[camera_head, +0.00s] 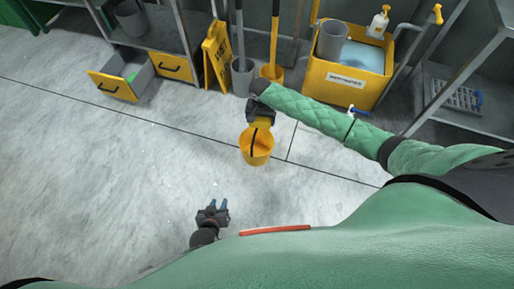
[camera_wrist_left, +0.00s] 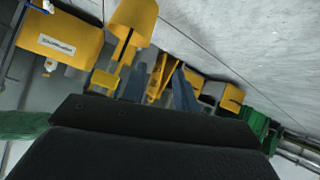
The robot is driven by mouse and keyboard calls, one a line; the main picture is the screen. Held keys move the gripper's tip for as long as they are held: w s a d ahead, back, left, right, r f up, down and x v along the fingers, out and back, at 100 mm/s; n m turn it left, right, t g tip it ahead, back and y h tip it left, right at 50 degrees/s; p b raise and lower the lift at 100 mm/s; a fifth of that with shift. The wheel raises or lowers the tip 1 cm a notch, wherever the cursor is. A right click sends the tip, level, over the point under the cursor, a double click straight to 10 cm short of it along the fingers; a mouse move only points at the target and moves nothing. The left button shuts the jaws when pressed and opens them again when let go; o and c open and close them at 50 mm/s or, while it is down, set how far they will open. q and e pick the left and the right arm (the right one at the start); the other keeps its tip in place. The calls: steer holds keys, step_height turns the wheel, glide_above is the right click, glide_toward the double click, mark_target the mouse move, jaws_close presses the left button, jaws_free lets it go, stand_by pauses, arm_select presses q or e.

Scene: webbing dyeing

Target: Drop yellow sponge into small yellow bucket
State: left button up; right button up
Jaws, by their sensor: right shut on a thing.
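My right gripper (camera_head: 262,116) is in the middle of the head view, just above the small yellow bucket (camera_head: 257,151). It is shut on a yellow piece (camera_head: 263,123), which looks like the yellow sponge, at the bucket's rim. The same colour makes the border between them hard to see. A dark strip crosses the bucket's opening. The bucket also shows in the left wrist view (camera_wrist_left: 137,18), upside down, with a yellow strip (camera_wrist_left: 124,50) at its rim. I cannot tell what the bucket rests on. My left gripper (camera_head: 219,204) is open and empty, below and left of the bucket.
A yellow cart (camera_head: 345,83) with a grey bin and a soap bottle stands at the back. The grey floor (camera_head: 100,170) at left is clear.

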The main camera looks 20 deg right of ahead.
steer(key=shift+f+b, duration=0.9)
steer(key=shift+b, duration=0.1)
arm_select(q)
steer(key=w+r+t, duration=0.5)
steer(key=w+r, duration=0.3)
steer(key=r, duration=0.5)
steer(key=shift+d+r+t+h, duration=0.3)
steer(key=shift+d+h, duration=0.1)
arm_select(e)
steer(key=shift+f, duration=0.1)
steer(key=o, duration=0.7)
arm_select(q)
steer(key=shift+f, duration=0.1)
arm_select(e)
steer(key=shift+r, duration=0.3)
arm_select(q)
steer(key=s+f+g+p, duration=0.1)
steer(key=s+f+g, duration=0.4)
steer(key=f, duration=1)
steer(key=s+a, duration=0.1)
steer(key=s, duration=0.2)
steer(key=shift+s+g+y, duration=0.2)
steer(key=shift+g+y, duration=0.2)
arm_select(e)
step_height(320, 180, up, 7)
steer(key=shift+r, duration=0.1)
